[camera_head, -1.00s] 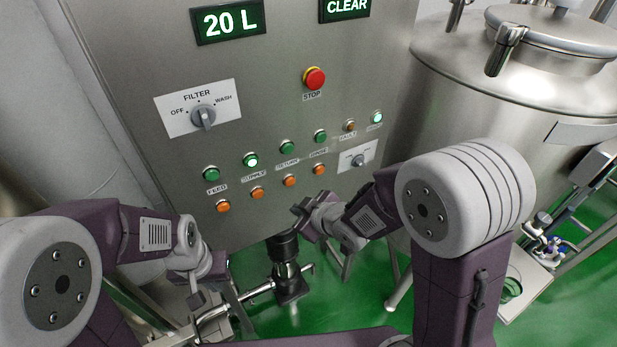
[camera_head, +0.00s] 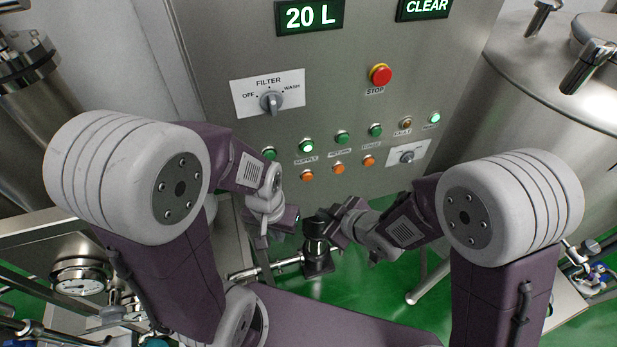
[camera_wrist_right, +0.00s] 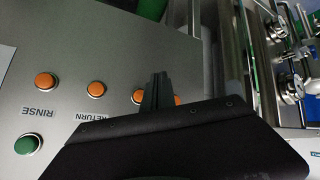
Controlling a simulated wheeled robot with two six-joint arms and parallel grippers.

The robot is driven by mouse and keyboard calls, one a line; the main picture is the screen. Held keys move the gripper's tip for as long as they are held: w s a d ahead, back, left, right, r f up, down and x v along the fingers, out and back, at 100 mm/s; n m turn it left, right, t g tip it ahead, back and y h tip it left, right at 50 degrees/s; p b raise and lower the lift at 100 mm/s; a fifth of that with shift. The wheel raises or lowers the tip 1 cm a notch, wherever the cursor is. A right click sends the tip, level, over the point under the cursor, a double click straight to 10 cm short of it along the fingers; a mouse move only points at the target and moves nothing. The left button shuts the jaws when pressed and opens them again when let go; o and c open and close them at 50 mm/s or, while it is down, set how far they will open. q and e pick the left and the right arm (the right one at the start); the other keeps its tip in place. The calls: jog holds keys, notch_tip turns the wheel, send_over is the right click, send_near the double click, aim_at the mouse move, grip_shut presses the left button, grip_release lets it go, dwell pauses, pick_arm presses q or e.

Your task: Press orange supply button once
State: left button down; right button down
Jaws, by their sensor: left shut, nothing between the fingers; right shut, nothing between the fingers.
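The orange supply button (camera_head: 306,174) sits on the steel panel below a lit green button above the SUPPLY label. In the right wrist view, the orange button (camera_wrist_right: 139,97) is partly covered by my right fingers. My right gripper (camera_wrist_right: 157,88) is shut and empty, its tips overlapping the gap between this button and the orange feed button (camera_wrist_right: 178,100). Touch cannot be judged. In the head view, my right gripper (camera_head: 333,221) is below the button row. My left gripper (camera_head: 284,222) is shut and empty, lower left of the supply button.
Orange return (camera_head: 338,168) and rinse (camera_head: 369,160) buttons sit to the right. A red STOP button (camera_head: 381,74) and the FILTER knob (camera_head: 271,102) are higher up. A black-topped pipe fitting (camera_head: 318,250) stands below the panel, close to my grippers. A steel tank (camera_head: 530,110) stands right.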

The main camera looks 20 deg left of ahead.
aim_at(307, 177)
jog(key=w+a+p, duration=0.3)
jog(key=w+a, duration=0.2)
jog(key=w, duration=0.2)
jog(key=shift+w, duration=0.15)
dwell(0.4)
jog(key=shift+w, duration=0.15)
dwell(1.5)
jog(key=shift+w+a+p, duration=0.2)
jog(key=shift+w+p, duration=0.05)
jog(key=shift+p, duration=0.05)
jog(key=shift+w+a, duration=0.25)
jog(key=shift+w, duration=0.1)
dwell(0.8)
jog(key=shift+s+d, duration=0.5)
jog(key=shift+s, duration=0.25)
